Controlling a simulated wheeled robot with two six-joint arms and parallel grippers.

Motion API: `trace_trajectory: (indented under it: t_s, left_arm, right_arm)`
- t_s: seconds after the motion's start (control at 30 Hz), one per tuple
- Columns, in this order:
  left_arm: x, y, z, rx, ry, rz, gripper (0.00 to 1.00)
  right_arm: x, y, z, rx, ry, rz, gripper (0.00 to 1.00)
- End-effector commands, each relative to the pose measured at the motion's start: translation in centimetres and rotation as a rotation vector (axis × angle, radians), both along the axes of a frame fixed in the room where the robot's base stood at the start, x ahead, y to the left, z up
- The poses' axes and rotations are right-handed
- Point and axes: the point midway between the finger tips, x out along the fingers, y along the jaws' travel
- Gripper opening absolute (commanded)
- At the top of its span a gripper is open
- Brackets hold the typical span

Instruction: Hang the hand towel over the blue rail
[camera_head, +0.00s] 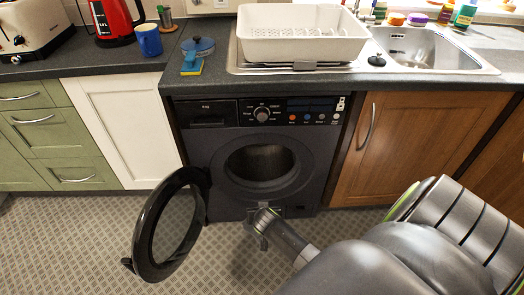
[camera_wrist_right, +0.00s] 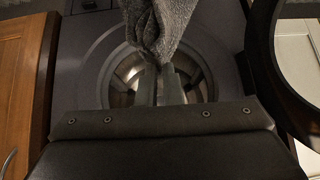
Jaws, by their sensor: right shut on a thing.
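A grey hand towel (camera_wrist_right: 160,25) shows in the right wrist view, bunched where my right gripper (camera_wrist_right: 158,78) is shut on it. The fingers are together, and the rest of the towel runs out of the top of that picture. In the head view my right gripper (camera_head: 264,228) is low in front of the washing machine (camera_head: 258,160); I cannot make the towel out there. The round drum opening (camera_wrist_right: 125,75) is behind the fingers in the wrist view. No blue rail is in view. My left gripper is not in view.
The washer's round door (camera_head: 145,240) stands open to the left of the machine. A wooden cabinet (camera_head: 410,145) is to the right. The worktop above holds a white dish rack (camera_head: 300,48), a blue mug (camera_head: 148,42) and a red kettle (camera_head: 112,22). The patterned floor (camera_head: 60,245) is clear at left.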

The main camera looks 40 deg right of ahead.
Motion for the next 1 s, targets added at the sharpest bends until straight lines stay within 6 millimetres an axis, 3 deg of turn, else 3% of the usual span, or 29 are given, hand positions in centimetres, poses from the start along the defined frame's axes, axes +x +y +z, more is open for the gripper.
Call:
trace_trajectory:
  t_s: [0.03,1.0]
  left_arm:
    - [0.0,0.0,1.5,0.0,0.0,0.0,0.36]
    - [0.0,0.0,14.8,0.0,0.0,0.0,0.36]
  right_arm:
    - [0.0,0.0,1.5,0.0,0.0,0.0,0.0]
    - [0.0,0.0,15.4,-0.001,-0.001,0.0,0.0]
